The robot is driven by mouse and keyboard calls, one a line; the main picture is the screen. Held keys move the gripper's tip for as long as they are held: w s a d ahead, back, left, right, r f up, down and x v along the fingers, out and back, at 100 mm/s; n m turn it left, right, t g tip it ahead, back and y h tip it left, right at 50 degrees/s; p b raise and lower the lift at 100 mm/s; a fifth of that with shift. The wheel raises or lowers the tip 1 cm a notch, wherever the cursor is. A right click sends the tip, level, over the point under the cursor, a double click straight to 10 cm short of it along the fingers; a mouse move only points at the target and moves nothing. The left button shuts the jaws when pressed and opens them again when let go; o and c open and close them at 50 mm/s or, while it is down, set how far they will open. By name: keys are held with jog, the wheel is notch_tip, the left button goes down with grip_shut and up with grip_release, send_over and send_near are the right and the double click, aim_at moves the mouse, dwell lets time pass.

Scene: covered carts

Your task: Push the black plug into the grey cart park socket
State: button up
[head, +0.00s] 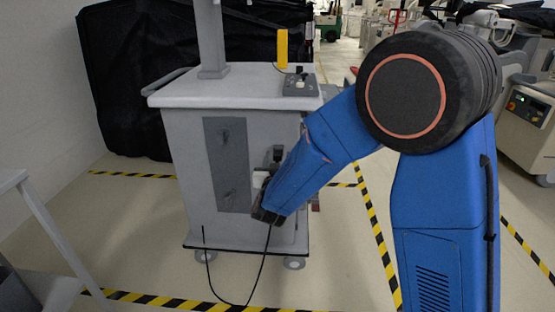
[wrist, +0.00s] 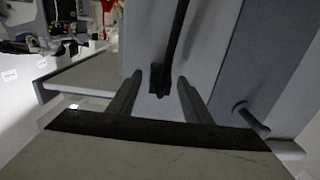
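The cart (head: 178,135) is light grey with a flat top and a darker grey front panel (head: 215,165). My gripper (head: 266,214) is low in front of the cart, right of that panel. In the wrist view my gripper (wrist: 160,85) has its two fingers apart. A black plug (wrist: 160,82) on a black cable (wrist: 175,35) shows between the fingertips, with visible gaps either side; I cannot tell its depth. In the head view the cable (head: 262,265) hangs in a loop below my gripper, and the plug is hidden. I cannot clearly identify the park socket.
Two dark cable hooks or pegs sit on the panel; a grey peg (wrist: 250,118) shows in the wrist view. A control box (head: 300,85) and yellow post (head: 282,48) are on the cart top. A black-covered cart (head: 120,70) stands behind. Striped tape (head: 165,300) marks the floor.

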jog(key=s, duration=1.7)
jog(key=shift+s+a, duration=0.25)
jog(key=shift+a, duration=0.05)
jog(key=shift+w, duration=0.1)
